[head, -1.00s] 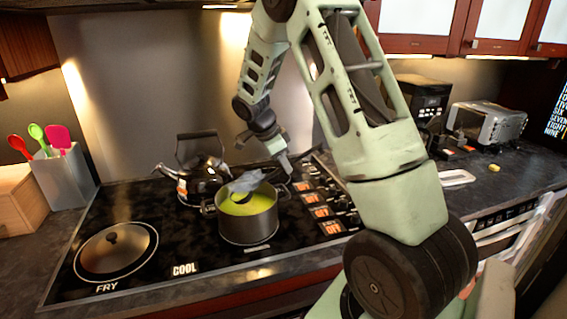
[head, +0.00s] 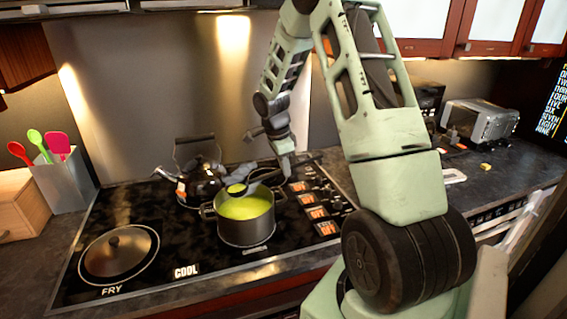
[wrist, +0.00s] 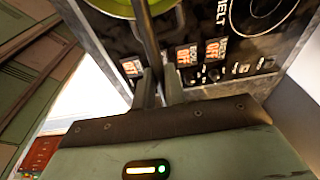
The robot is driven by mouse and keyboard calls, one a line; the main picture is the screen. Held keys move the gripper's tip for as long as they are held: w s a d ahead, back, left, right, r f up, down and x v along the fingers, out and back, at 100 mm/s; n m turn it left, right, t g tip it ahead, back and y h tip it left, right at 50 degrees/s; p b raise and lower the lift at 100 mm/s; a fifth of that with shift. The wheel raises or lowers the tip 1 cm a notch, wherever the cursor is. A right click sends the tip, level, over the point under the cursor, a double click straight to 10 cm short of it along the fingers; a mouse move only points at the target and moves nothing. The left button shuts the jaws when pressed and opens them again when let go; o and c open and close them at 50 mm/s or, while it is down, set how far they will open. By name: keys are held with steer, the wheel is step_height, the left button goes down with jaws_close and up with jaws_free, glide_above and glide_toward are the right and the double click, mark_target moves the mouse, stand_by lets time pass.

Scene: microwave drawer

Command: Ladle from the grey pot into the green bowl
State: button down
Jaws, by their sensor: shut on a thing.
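The grey pot (head: 246,232) stands on the black cooktop and holds green soup (head: 245,209); part of it shows at the top of the wrist view (wrist: 115,5). My gripper (head: 287,176) is to the right of the pot and above it. It is shut on the dark handle of the ladle (wrist: 148,40), which runs between the fingers in the wrist view. The ladle's bowl (head: 236,189) is over the pot's far rim with green in it; whether it touches the soup I cannot tell. I see no green bowl in these views.
A kettle (head: 197,184) stands behind the pot on the left. A lidded pan (head: 117,252) is on the front left burner. A utensil holder (head: 62,182) stands at the far left. The grey toaster (head: 481,121) sits on the right counter.

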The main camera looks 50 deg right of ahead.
steer(key=shift+s+d+r+p, duration=0.1)
steer(key=shift+d+r+p, duration=0.1)
steer(key=shift+p, duration=0.2)
steer(key=shift+s+d+r+t+y+p, duration=0.1)
steer(key=shift+t+y+p, duration=0.2)
steer(key=shift+y+p, duration=0.3)
steer(key=shift+d+y+p, duration=0.15)
steer(key=shift+y+p, duration=0.15)
steer(key=shift+p, duration=0.25)
steer(key=shift+s+t, duration=0.15)
steer(key=shift+t, duration=0.15)
